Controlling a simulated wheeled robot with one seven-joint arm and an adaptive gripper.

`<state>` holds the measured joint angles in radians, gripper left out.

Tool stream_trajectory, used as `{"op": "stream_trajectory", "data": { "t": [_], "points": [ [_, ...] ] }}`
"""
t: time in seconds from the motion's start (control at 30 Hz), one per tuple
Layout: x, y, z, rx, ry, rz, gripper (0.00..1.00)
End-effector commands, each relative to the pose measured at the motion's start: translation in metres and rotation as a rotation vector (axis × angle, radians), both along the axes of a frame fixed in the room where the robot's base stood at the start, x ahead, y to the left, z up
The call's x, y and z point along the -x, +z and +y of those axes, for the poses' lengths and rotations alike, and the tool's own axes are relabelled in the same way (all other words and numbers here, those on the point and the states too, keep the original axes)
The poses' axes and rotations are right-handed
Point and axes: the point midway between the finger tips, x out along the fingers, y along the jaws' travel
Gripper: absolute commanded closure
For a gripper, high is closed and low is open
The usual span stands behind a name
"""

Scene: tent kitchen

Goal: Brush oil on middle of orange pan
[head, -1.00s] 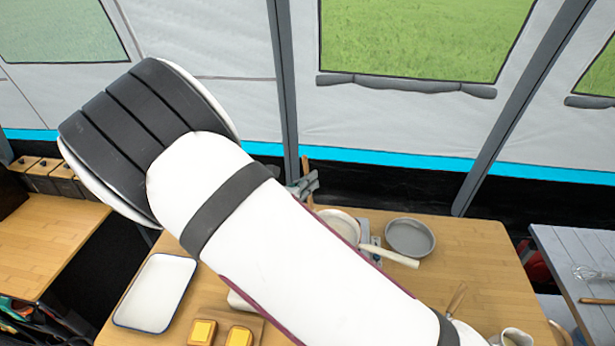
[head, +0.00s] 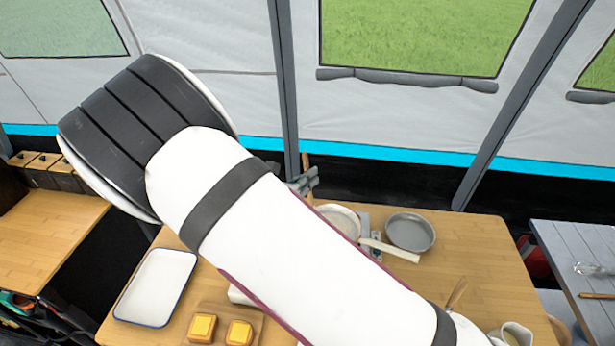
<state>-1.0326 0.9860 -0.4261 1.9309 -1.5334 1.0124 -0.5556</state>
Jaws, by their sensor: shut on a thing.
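My gripper (head: 303,184) shows only partly above my white arm, just behind the far edge of the wooden table. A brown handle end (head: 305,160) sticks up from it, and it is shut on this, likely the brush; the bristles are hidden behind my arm. No clearly orange pan shows. A pale pan (head: 344,219) with a cream handle sits on a grey stove near the back of the table, partly covered by my arm. A grey pan (head: 410,231) lies to its right. I cannot tell whether the brush touches a pan, and no oil is visible.
The wooden table (head: 465,240) also holds a white tray (head: 157,287) at left, a board with two yellow-topped blocks (head: 202,328) and a cup (head: 515,335) at front right. A grey side table (head: 580,255) stands at right. My arm hides the middle.

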Motion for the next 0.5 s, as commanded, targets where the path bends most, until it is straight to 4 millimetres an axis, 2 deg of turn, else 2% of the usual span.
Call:
{"op": "stream_trajectory", "data": {
  "t": [0.5],
  "points": [
    [0.0,-0.01,0.0001,0.001,0.0,0.001,1.0]
  ]
}}
